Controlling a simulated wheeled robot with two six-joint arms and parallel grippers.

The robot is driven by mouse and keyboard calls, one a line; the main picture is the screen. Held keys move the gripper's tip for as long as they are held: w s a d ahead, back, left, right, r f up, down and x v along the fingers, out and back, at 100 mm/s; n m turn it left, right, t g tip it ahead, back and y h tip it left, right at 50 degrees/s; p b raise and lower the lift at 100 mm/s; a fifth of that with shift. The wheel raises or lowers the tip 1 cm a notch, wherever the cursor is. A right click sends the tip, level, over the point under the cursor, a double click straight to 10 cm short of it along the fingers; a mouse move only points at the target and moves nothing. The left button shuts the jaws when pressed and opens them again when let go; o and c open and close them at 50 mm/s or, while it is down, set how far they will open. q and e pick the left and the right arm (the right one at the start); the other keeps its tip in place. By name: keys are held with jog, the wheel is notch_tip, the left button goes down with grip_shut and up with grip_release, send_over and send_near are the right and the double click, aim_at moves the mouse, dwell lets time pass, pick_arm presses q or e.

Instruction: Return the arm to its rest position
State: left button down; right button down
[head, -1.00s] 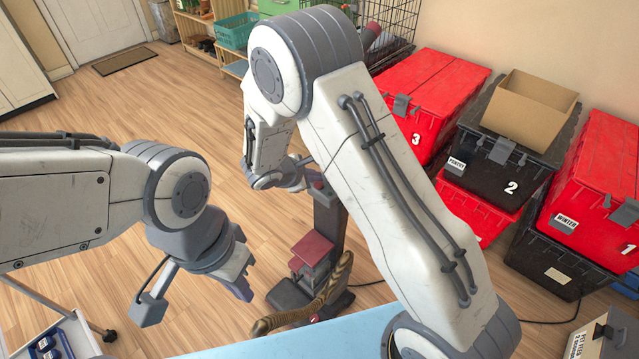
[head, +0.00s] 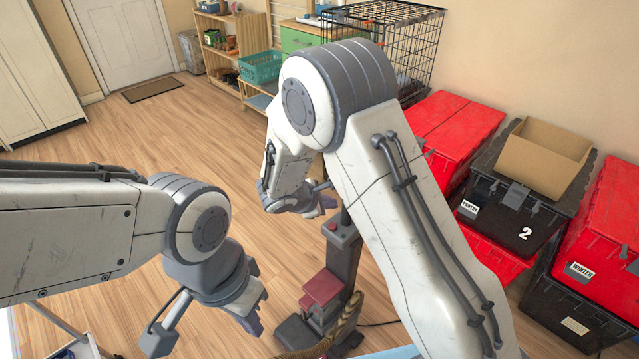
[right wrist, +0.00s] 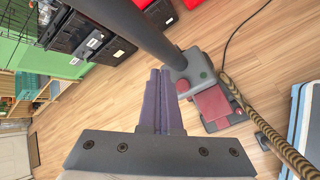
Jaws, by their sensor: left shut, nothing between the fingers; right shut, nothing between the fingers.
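My right arm rises across the middle of the head view and bends down. Its gripper (head: 318,207) hangs beyond the elbow, near the top of a dark upright post. In the right wrist view my right gripper (right wrist: 160,75) shows its two purple fingers pressed together, with nothing between them. My left arm comes in from the left. Its gripper (head: 254,322) points down over the wood floor, shut and empty, apart from anything else.
The dark post with red pads (head: 322,288) stands on the floor between the arms. Red and black totes (head: 505,240) are stacked at right, with an open cardboard box (head: 543,158) on top. A wire cage (head: 405,40) and shelves (head: 235,45) stand behind. The left floor is clear.

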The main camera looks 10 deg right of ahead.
jog(key=s+a+r+m+g+y+p, duration=0.2)
jog(key=s+a+r+m+p, duration=0.1)
jog(key=s+r, duration=0.4)
jog(key=s+a+r+m+g+y+p, duration=0.2)
jog(key=s+r, duration=0.5)
jog(key=s, duration=0.7)
jog(key=s+a+r+m+g+y+p, duration=0.1)
jog(key=s+a+r+m+y+p, duration=0.3)
jog(key=s+r, duration=0.3)
jog(key=s, duration=0.4)
jog(key=shift+r+m+g+p, duration=0.3)
jog(key=shift+r+g, duration=0.05)
jog(key=shift+g, duration=0.05)
